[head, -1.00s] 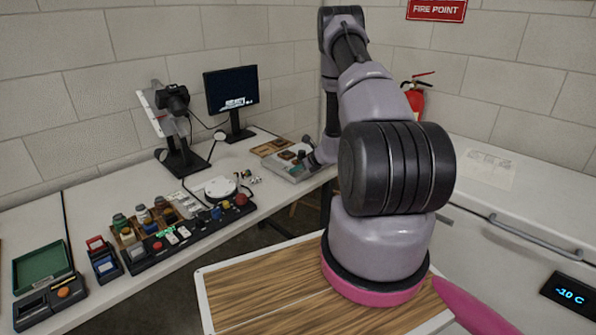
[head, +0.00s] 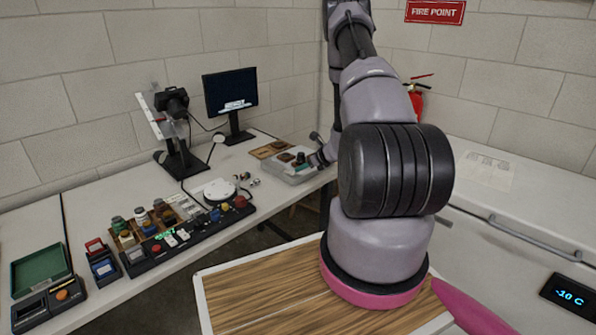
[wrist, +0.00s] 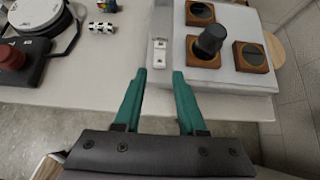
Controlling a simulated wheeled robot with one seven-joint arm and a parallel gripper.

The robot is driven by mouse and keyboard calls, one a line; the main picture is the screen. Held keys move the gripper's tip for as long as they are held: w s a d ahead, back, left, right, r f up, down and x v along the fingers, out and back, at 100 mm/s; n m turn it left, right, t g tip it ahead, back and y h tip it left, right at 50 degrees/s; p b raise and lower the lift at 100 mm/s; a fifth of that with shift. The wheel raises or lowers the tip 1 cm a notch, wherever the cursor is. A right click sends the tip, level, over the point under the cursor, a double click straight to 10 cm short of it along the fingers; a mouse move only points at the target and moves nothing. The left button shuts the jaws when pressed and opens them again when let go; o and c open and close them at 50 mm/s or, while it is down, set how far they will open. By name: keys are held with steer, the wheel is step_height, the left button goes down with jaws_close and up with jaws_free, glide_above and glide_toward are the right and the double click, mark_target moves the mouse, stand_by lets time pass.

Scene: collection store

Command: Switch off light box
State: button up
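The light box (head: 283,171) is a pale, flat slab on the bench, partly covered by my arm in the head view. In the wrist view, its pale top (wrist: 205,77) fills the upper right. A small white switch (wrist: 160,52) sits at its left edge; I cannot tell its on or off position. My gripper (wrist: 159,74) has two green fingers spread apart with nothing between them. Its tips point toward the switch and appear just short of it. I cannot tell the height gap or any contact. My arm hides much of the gripper in the head view.
Small wood-framed pieces (wrist: 200,14) and a dark upright cylinder (wrist: 211,38) stand on the light box. A round white device (head: 220,189) and a black control panel (head: 190,236) are to the left. A monitor (head: 231,92) stands behind. Bare bench (wrist: 105,75) lies left of the fingers.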

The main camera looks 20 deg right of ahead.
steer(key=v, duration=0.5)
steer(key=shift+s+r, duration=0.15)
steer(key=shift+s, duration=0.05)
steer(key=s+a+r+n+g+y, duration=0.25)
steer(key=a+r+n, duration=0.55)
steer(key=r, duration=0.6)
steer(key=s+a+r+n+g+y, duration=0.1)
steer(key=s+a+r+n+y, duration=0.3)
steer(key=a+r, duration=0.8)
steer(key=s+r+n+h, duration=0.4)
steer(key=s+r+n, duration=0.4)
steer(key=s, duration=0.3)
steer(key=s+r+n+t+h, duration=0.1)
steer(key=s+r+n+h, duration=0.3)
steer(key=s+r+n, duration=0.3)
steer(key=s+a+r, duration=0.1)
steer(key=s+r, duration=0.1)
steer(key=s, duration=0.3)
steer(key=shift+r+n, duration=0.25)
steer(key=shift+n, duration=0.15)
